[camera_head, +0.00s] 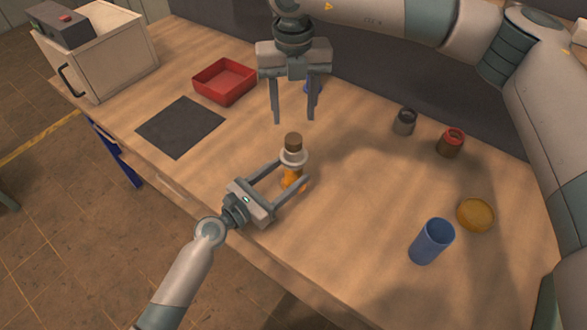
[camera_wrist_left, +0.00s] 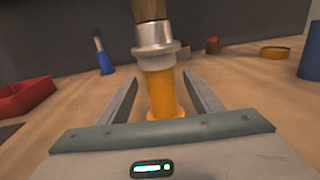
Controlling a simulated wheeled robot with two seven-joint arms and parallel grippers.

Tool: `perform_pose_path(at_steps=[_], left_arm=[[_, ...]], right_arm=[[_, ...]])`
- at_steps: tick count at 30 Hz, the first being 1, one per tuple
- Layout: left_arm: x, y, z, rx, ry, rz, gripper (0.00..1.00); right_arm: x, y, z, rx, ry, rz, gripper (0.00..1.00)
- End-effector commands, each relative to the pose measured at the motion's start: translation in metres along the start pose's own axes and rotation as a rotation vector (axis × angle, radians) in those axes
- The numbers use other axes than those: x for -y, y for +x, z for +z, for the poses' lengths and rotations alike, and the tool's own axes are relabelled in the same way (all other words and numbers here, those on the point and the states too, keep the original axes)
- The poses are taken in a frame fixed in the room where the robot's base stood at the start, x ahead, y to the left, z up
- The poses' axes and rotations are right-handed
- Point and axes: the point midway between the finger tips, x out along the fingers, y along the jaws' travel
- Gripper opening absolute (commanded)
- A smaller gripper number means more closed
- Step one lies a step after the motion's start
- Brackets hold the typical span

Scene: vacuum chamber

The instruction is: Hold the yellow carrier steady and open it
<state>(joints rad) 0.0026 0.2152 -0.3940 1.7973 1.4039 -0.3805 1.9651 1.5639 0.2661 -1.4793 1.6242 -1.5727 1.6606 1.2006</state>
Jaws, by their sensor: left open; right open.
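The yellow carrier (camera_head: 291,178) stands upright on the table, with a silver collar (camera_head: 293,157) and a brown knob (camera_head: 294,141) on top. In the left wrist view the carrier (camera_wrist_left: 161,95) rises between the two fingers, its top cut off by the frame. My left gripper (camera_head: 293,174) is open and low, its fingers on either side of the yellow body; I see gaps beside it in the left wrist view. My right gripper (camera_head: 294,122) is open and empty, pointing down above and just behind the carrier's knob.
A red tray (camera_head: 225,82), a dark mat (camera_head: 180,127) and a whitish box (camera_head: 105,55) are at the left. A blue object (camera_head: 313,90) stands behind my right gripper. A grey jar (camera_head: 405,121), a red-topped jar (camera_head: 451,142), a blue cup (camera_head: 432,241) and a yellow lid (camera_head: 475,215) are at the right.

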Motion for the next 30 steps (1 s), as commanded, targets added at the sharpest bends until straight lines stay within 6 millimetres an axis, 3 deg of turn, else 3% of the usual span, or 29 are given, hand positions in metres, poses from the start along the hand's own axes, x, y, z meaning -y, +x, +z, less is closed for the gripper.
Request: perform_pose_path(at_steps=[7,18,25,26,30], left_arm=[[-0.001,0.021,0.0,0.0,0.001,0.001,0.59],[0.0,0.023,0.0,0.0,0.0,0.001,0.59],[0.0,0.023,0.0,0.0,0.0,0.001,0.04],[0.0,0.023,0.0,0.0,0.0,0.001,0.0],[0.0,0.023,0.0,0.0,0.0,0.001,0.0]], right_arm=[[0.0,0.0,0.0,0.0,0.0,0.0,0.47],[0.0,0.0,0.0,0.0,0.0,0.0,0.47],[0.0,0.0,0.0,0.0,0.0,0.0,0.47],[0.0,0.0,0.0,0.0,0.0,0.0,0.47],[0.0,0.0,0.0,0.0,0.005,0.0,0.47]])
